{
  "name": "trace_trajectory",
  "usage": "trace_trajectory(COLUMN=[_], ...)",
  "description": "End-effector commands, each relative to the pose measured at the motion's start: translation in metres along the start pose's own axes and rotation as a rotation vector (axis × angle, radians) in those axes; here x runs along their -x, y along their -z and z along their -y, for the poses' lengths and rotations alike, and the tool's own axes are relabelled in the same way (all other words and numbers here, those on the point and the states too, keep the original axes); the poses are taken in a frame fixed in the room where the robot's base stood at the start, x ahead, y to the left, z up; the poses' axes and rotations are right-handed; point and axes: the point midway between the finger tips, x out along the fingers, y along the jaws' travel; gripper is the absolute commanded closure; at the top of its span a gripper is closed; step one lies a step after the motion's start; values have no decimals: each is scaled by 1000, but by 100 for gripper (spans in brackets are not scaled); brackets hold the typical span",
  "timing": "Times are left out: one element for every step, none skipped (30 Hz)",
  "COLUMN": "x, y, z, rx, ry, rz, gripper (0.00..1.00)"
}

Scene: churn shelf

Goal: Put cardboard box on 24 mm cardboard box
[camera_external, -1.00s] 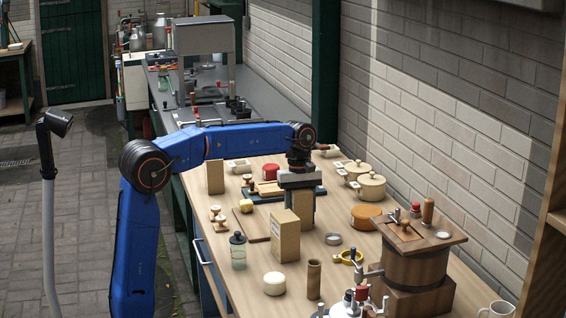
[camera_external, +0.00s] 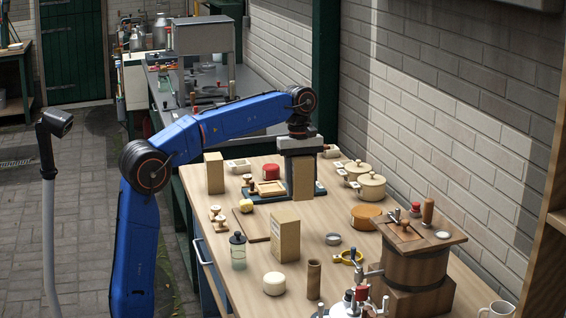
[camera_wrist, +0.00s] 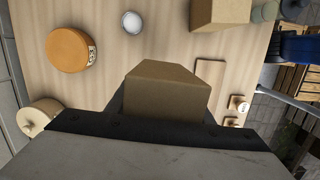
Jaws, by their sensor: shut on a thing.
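My gripper (camera_external: 302,160) is shut on a tan cardboard box (camera_external: 303,179) and holds it upright over the back part of the bench. The held box also shows in the wrist view (camera_wrist: 166,92), between the jaws. A second tan box (camera_external: 214,174) stands upright at the back left of the bench. A third tan box (camera_external: 286,236) stands nearer the front, and its edge shows in the wrist view (camera_wrist: 222,12). I cannot tell which of these two is the 24 mm one. Nothing sits on top of either.
A wooden board (camera_external: 252,226) lies behind the front box. An orange tin (camera_external: 366,217) and cream pots (camera_external: 371,187) stand to the right. A jar (camera_external: 238,251), a cream round piece (camera_external: 274,283) and a wooden churn (camera_external: 415,265) stand nearer the front.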

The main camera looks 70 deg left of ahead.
Motion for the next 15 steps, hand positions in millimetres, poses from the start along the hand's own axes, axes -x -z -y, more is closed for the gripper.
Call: trace_trajectory(x=[10, 15, 22, 28, 34, 41, 47, 52, 59, 64, 68, 74, 78, 81, 85], y=[-16, -25, -38, -48, -59, -72, -82, -91, -103, -111, -119, -128, -134, -140, -146], z=[4, 7, 12, 16, 20, 26, 30, 35, 42, 46, 51, 58, 62, 65, 70], rx=[-1, 2, 6, 10, 14, 19, 23, 28, 33, 37, 42, 45, 50, 52, 56], ry=[-5, -6, -7, -8, -9, -9, -10, -11, -11, -11, -12, -12, -12, -13, -12], rz=[-2, -2, -2, -2, -2, -2, -2, -2, -1, -1, -1, -1, -1, -1, 0], gripper=[81, 81, 81, 81, 81, 81, 81, 81, 81, 81, 81, 81, 81, 81, 81])
